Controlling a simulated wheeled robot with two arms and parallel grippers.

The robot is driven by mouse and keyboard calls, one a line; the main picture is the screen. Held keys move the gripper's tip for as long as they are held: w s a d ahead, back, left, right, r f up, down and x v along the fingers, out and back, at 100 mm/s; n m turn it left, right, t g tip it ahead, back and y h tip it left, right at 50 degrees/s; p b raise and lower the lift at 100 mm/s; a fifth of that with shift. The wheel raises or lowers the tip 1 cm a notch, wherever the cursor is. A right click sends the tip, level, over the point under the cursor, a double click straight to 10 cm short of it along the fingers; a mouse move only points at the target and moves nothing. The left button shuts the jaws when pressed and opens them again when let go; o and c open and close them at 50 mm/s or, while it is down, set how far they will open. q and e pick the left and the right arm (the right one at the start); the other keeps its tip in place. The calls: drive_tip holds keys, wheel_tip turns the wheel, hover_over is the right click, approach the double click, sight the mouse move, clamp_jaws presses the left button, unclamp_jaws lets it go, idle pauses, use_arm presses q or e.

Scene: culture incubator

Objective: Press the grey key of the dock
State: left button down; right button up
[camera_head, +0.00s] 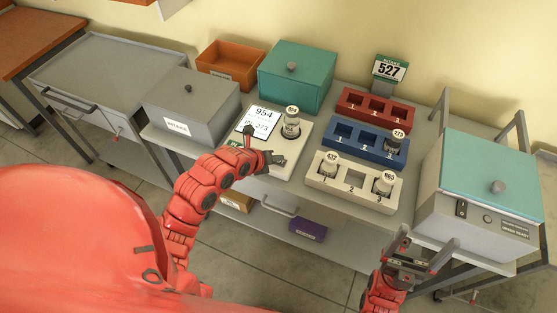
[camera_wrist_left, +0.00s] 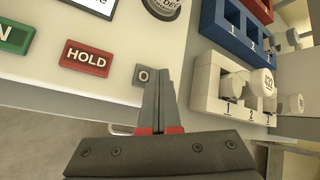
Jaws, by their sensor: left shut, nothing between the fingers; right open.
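The white dock (camera_head: 274,143) stands on the bench with a lit screen (camera_head: 262,119) and a vial (camera_head: 291,124) on it. In the left wrist view its front edge has a green key (camera_wrist_left: 14,38), a red HOLD key (camera_wrist_left: 86,56) and a grey key (camera_wrist_left: 143,75). The grey key's label is partly covered by my left gripper (camera_wrist_left: 159,85). That gripper is shut and empty, its tips at the key's right side; I cannot tell whether they touch it. In the head view my left gripper (camera_head: 277,160) is over the dock's front. My right gripper (camera_head: 429,238) is open, low at right.
Red (camera_head: 347,106), blue (camera_head: 354,158) and white (camera_head: 341,187) racks stand right of the dock, some slots holding vials. A teal-lidded incubator (camera_head: 465,215) is at far right. A grey box (camera_head: 190,108), teal box (camera_head: 298,75) and orange bin (camera_head: 230,62) stand behind and left.

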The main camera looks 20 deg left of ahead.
use_arm(q)
drive_tip(key=shift+r, duration=0.75)
drive_tip(key=shift+r, duration=0.1)
drive_tip(key=shift+r+p, duration=0.85)
drive_tip(key=shift+r, duration=1.6)
